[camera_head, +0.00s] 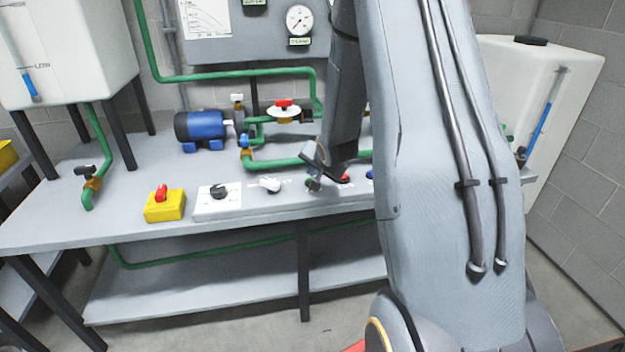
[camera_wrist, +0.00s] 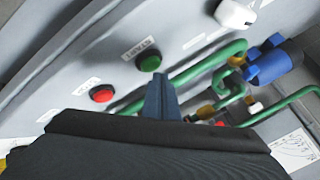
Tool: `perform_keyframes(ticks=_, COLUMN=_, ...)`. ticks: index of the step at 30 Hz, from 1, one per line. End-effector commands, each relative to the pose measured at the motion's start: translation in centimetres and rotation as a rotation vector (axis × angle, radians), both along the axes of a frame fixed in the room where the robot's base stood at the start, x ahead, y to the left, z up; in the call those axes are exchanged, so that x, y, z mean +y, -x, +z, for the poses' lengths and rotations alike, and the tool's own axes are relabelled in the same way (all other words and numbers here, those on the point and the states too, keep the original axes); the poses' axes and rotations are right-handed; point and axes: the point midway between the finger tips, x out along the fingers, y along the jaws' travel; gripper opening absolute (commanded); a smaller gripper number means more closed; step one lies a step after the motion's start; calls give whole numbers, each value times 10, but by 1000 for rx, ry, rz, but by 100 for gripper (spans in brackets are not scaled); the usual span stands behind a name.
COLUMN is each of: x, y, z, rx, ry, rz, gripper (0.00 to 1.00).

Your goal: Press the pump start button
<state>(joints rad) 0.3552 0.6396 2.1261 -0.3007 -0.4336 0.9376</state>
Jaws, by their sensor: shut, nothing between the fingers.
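The green button (camera_wrist: 149,62), labelled START, sits on the panel in the wrist view. Closed dark fingertips (camera_wrist: 160,82) of my gripper are right beside its lower edge in that picture; I cannot tell whether they touch it. In the head view my gripper (camera_head: 314,172) points down over the button row and covers most of the green button there. The gripper is shut with nothing held.
A red button (camera_wrist: 102,93) sits beside the green one. The head view shows a white switch (camera_head: 269,184), a black knob (camera_head: 219,192) and a yellow box with a red knob (camera_head: 165,205) to the left. Green pipes (camera_head: 275,163) and a blue motor (camera_head: 200,127) stand behind.

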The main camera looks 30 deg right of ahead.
Motion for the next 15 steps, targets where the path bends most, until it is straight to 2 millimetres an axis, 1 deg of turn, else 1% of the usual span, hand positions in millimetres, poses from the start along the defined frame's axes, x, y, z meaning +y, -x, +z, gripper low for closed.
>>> perform_keyframes(ticks=8, x=0, y=0, z=-1, rx=0, ry=0, rz=0, gripper=0)
perform_keyframes(ticks=15, x=0, y=0, z=-8, rx=0, ry=0, rz=0, gripper=0)
